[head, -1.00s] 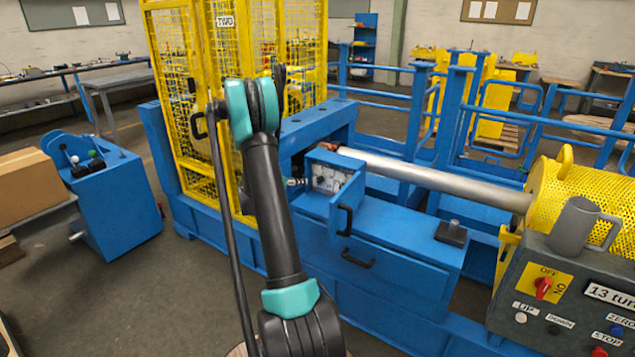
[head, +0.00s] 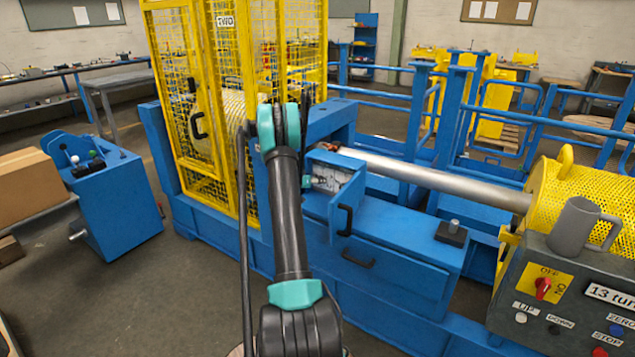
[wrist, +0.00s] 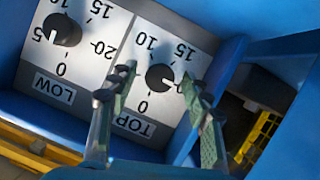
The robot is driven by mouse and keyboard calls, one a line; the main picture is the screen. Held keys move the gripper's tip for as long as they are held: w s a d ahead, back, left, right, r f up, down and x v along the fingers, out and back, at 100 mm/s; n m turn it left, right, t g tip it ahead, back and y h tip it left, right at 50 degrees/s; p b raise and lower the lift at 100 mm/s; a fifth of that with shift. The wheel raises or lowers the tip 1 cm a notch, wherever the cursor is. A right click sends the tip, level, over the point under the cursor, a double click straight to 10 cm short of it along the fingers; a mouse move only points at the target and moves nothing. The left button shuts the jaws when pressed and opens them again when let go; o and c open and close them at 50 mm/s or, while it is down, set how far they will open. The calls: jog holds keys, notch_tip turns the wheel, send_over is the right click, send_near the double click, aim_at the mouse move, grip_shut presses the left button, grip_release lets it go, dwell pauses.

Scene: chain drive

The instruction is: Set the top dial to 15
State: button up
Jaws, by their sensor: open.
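The top dial (wrist: 160,77) is a black round knob on a white panel marked TOP, upside down in the wrist view. Its pale pointer mark seems to face the 20 side. The 15 mark (wrist: 183,50) shows at its upper right; its 5 mark is hidden. My gripper (wrist: 159,78) is open, one finger on each side of the knob; contact cannot be told. In the head view my gripper (head: 308,182) is at the white dial panel (head: 328,176) in the blue box, which it partly covers.
The low dial (wrist: 62,30) sits beside it, pointing near 5. Blue box walls (wrist: 228,60) border the panel closely. A yellow mesh cage (head: 215,110) stands left of the box. A steel shaft (head: 440,178) and a grey control panel (head: 565,300) are to the right.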

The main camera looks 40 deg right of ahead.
jog(key=shift+c, duration=0.5)
grip_shut()
jog(key=n+g+h, duration=0.1)
jog(key=n, duration=0.1)
jog(key=n+g+h, duration=0.1)
jog(key=n, duration=0.1)
jog(key=shift+w+f, duration=0.15)
jog(key=shift+w, duration=0.05)
jog(key=n+g+h, duration=0.1)
jog(key=n, duration=0.1)
jog(key=n+h, duration=0.1)
jog(key=n, duration=0.2)
jog(key=shift+a+f+n+g, duration=0.1)
jog(key=shift+f+n+g, duration=0.05)
jog(key=shift+n+g, duration=0.2)
dwell(0.4)
jog(key=shift+o, duration=0.5)
grip_release()
